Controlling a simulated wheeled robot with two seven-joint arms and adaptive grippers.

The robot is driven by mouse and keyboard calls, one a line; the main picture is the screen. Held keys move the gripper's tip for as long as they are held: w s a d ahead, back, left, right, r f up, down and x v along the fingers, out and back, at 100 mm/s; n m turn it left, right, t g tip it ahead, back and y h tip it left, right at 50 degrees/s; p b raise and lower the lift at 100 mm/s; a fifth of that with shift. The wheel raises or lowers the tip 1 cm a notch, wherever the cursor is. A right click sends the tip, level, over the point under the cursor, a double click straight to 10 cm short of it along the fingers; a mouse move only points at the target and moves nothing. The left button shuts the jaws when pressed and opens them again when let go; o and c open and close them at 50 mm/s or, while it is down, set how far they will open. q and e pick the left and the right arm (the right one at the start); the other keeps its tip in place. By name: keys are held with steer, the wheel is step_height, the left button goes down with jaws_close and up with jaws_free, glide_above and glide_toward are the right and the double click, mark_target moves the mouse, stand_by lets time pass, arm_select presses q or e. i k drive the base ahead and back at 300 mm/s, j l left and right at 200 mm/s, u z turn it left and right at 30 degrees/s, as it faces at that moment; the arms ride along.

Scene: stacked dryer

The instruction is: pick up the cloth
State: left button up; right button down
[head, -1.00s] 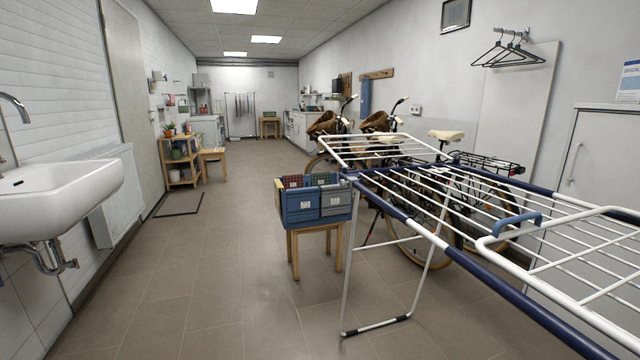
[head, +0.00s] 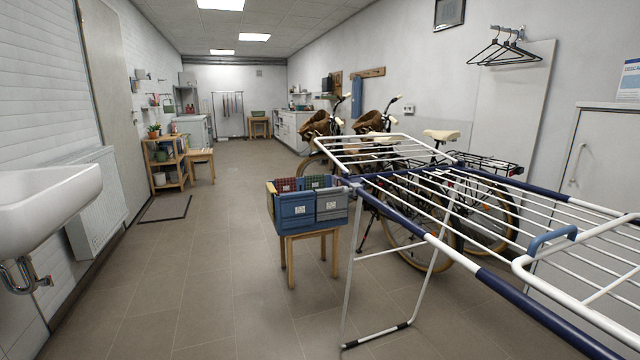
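Folded fabric, one red checked piece (head: 287,184) and one green-blue checked piece (head: 315,182), shows at the top of two bins, a blue bin (head: 295,209) and a grey bin (head: 331,205). The bins stand side by side on a small wooden stool (head: 290,258). A blue cloth (head: 357,91) hangs from a wooden wall rack farther back. I cannot tell which of these is the task's cloth. Neither of my grippers is in view.
A white and blue drying rack (head: 480,275) with bare bars fills the right side, close to the stool. Bicycles (head: 400,215) stand behind it. A sink (head: 45,200) juts out at left. The tiled floor (head: 200,285) between is clear, with a dark mat (head: 165,208).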

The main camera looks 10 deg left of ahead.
mark_target(312, 182)
steer(key=i+j+z, duration=0.2)
steer(key=i+j, duration=0.2)
steer(key=j, duration=0.2)
steer(key=i+j+z, duration=0.1)
steer(key=j, duration=0.2)
steer(key=i+j+z, duration=0.25)
steer(key=j, duration=0.4)
steer(key=i+j+z, duration=0.1)
steer(key=i+j, duration=0.15)
steer(key=j, duration=0.15)
steer(key=i+j+z, duration=0.1)
steer(key=j, duration=0.25)
steer(key=i+j+z, duration=0.1)
steer(key=j, duration=0.25)
